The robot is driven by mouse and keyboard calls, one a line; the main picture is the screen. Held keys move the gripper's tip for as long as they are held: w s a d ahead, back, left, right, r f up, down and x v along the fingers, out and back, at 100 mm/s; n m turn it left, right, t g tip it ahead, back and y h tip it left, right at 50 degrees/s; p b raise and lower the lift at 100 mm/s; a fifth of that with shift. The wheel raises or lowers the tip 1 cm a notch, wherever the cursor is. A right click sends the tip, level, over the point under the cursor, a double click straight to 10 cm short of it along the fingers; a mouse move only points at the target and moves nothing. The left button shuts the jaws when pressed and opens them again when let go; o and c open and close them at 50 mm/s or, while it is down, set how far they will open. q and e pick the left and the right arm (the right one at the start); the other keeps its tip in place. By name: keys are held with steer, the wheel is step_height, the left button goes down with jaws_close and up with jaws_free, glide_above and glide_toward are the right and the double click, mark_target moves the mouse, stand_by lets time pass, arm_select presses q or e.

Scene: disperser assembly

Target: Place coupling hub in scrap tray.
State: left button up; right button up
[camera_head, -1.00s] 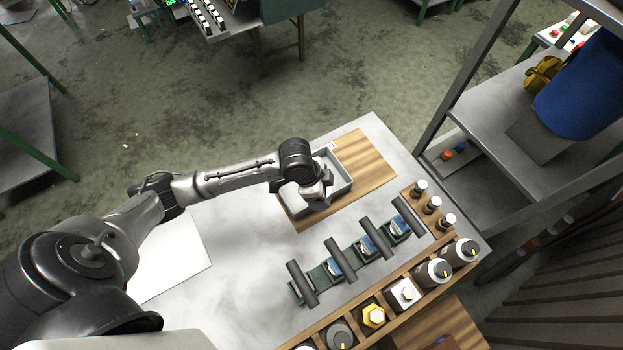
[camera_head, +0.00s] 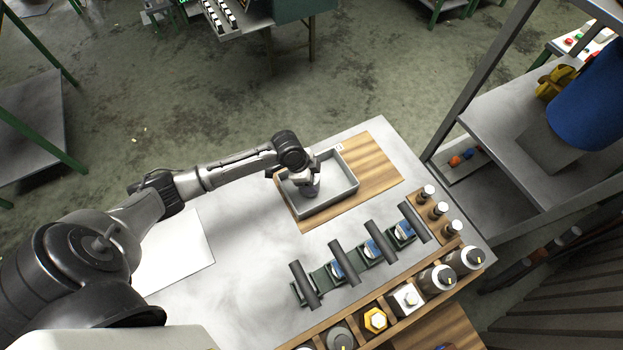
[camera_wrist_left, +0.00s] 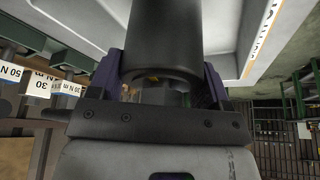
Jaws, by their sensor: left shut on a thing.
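The coupling hub (camera_head: 311,190) is a dark grey cylinder held in my left gripper (camera_head: 307,178). In the left wrist view the dark cylinder (camera_wrist_left: 165,40) stands between the two purple fingers of my left gripper (camera_wrist_left: 163,85), which is shut on it. The scrap tray (camera_head: 337,181) is a light grey rectangular tray on a wooden board. The hub is within the tray's outline, towards its left side; whether it touches the floor I cannot tell. Pale tray walls with a label (camera_wrist_left: 258,38) show in the wrist view. My right gripper is not in view.
A green rack with several dark bars (camera_head: 340,265) stands in front of the tray. A wooden holder (camera_head: 420,305) with several parts runs along the near right edge. A white sheet (camera_head: 180,255) lies at left. The table middle is clear.

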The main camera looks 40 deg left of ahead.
arm_select(q)
steer(key=shift+f, duration=0.65)
steer(key=shift+f, duration=0.25)
steer(key=o, duration=1.6)
steer(key=shift+c, duration=0.2)
steer(key=v, duration=1.2)
steer(key=shift+p, duration=0.3)
steer(key=shift+r, duration=0.1)
